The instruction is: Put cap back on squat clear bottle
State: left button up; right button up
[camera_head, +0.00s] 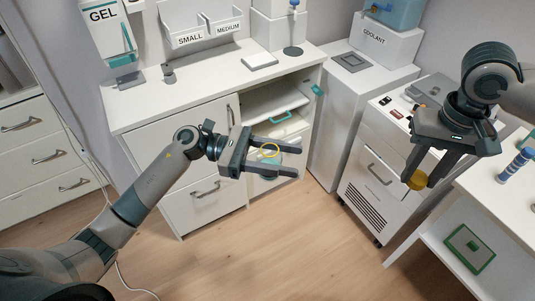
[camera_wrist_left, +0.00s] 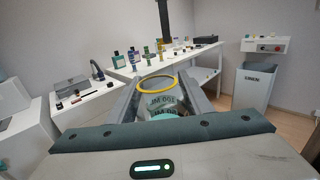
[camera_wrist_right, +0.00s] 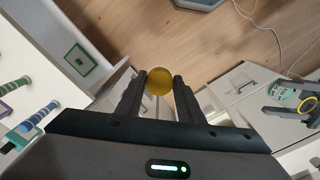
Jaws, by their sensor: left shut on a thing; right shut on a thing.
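A squat clear bottle (camera_head: 266,167) with a yellow ring around its open mouth (camera_head: 269,150) is between the fingers of my left gripper (camera_head: 281,146), which is shut on it. In the left wrist view the bottle (camera_wrist_left: 163,107) stands mouth up, with dark lettering and a teal band. It also shows in the right wrist view (camera_wrist_right: 281,93), at the right edge. My right gripper (camera_head: 422,179) is shut on a round yellow cap (camera_head: 417,182), held at its fingertips. The cap shows fully in the right wrist view (camera_wrist_right: 159,81). Cap and bottle are well apart, both in the air.
A white counter (camera_head: 215,84) with an open lower compartment is behind my left gripper. A white cabinet (camera_head: 372,170) with vents stands between the arms. A white side table (camera_head: 500,215) with blue-and-white bottles (camera_head: 516,164) is at the right. The space between the grippers is free.

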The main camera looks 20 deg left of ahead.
pick_arm(q)
jog(key=d+g, duration=0.1)
jog(key=d+m+g, duration=0.1)
jog(key=shift+w+d+f, duration=0.2)
jog(key=shift+d, duration=0.1)
pick_arm(e)
jog(key=w+a+r, duration=0.2)
jog(key=a, duration=0.5)
jog(key=w+a+r, duration=0.1)
jog(key=w+a, duration=0.1)
jog(key=a, duration=0.4)
notch_tip(320, 180, up, 4)
jog(key=n, duration=0.1)
send_over(281, 153)
jog(key=shift+w+r, duration=0.1)
jog(key=shift+f, duration=0.2)
jog(key=shift+f, duration=1.8)
jog(key=shift+f, duration=0.1)
